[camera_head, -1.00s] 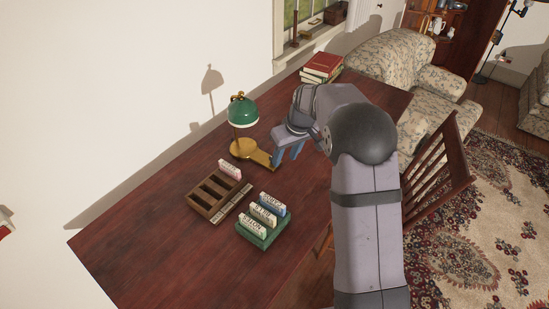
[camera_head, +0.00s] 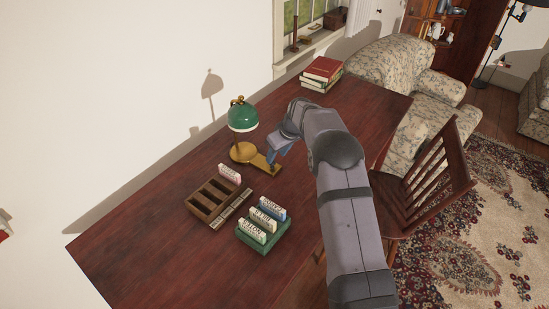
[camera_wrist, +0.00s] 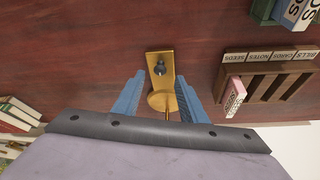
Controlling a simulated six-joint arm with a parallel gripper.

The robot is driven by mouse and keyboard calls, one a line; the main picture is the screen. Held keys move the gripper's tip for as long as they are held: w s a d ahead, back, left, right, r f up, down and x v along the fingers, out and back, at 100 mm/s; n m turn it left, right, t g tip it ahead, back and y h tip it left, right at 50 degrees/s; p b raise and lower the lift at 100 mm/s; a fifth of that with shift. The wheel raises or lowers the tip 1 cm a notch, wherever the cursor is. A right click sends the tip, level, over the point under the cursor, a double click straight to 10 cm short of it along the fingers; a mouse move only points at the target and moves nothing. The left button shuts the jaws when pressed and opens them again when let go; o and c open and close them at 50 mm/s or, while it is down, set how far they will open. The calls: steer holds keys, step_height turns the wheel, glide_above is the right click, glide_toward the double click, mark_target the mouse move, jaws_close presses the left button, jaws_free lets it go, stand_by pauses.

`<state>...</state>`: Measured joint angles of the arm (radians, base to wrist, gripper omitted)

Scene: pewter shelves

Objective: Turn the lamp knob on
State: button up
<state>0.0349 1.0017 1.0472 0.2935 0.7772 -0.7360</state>
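The lamp has a green shade (camera_head: 243,117) and a brass base (camera_head: 241,152) whose flat tongue reaches toward the front right. A small dark knob (camera_wrist: 159,68) stands on the tongue in the wrist view; in the head view it sits near the tongue's end, (camera_head: 274,169) close under my gripper. My gripper (camera_head: 275,156) has blue fingers. In the wrist view my gripper (camera_wrist: 160,84) is open, with one finger on each side of the brass base (camera_wrist: 159,98) and the knob just beyond the fingertips, between their lines. Nothing is held. The shade is hidden in the wrist view.
A wooden slotted rack (camera_head: 205,211) with a pink card block (camera_head: 229,173) stands left of the tongue. A green holder (camera_head: 255,247) with labelled blocks is in front. Books (camera_head: 322,72) are stacked at the back. The desk right of the lamp is clear.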

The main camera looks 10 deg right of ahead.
mark_target(272, 164)
steer(key=shift+p+x, duration=0.45)
steer(key=shift+x, duration=1.6)
jaws_close()
